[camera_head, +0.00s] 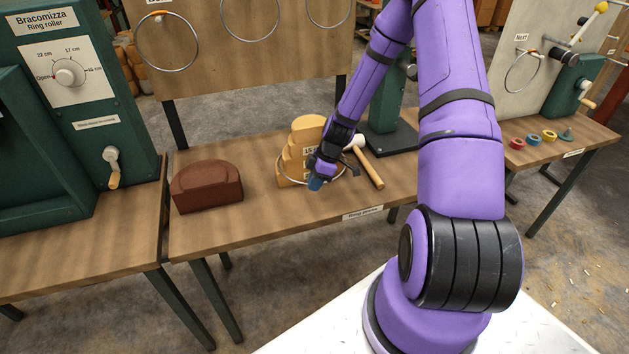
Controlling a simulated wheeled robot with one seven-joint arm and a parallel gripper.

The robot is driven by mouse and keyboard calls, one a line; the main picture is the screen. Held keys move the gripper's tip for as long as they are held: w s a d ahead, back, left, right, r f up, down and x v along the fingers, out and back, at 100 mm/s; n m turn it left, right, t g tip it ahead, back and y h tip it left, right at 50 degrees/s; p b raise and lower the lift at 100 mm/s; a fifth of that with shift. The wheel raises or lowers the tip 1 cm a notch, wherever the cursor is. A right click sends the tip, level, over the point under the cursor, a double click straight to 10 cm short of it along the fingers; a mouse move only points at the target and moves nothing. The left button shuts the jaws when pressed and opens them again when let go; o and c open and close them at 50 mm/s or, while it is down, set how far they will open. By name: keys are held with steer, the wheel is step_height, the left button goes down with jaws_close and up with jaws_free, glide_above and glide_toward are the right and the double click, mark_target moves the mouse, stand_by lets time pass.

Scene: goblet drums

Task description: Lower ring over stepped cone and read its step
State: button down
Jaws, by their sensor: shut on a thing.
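The stepped cone (296,151) is a pale wooden block with rising steps, upright on the middle table. A label on it is partly covered by my gripper. A thin metal ring (283,184) shows around the cone's lower part, near its base. My gripper (316,184) is at the cone's front right side and is shut on the ring's near edge. The gripper hides part of the ring and the cone's right side. I cannot tell whether the ring touches a step or the table.
A mallet (368,165) lies just right of the cone. A brown block (206,186) stands to the left, with bare tabletop between. The green ring roller (70,110) stands at far left. Metal rings (166,42) hang on the board behind. Small coloured pieces (533,139) lie on the right table.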

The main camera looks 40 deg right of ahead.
steer(key=shift+f, duration=0.2)
stand_by(0.3)
steer(key=shift+f, duration=0.15)
steer(key=c, duration=1.3)
jaws_free()
steer(key=o, duration=0.6)
steer(key=shift+c, duration=0.2)
steer(key=v, duration=1)
steer(key=shift+r, duration=0.35)
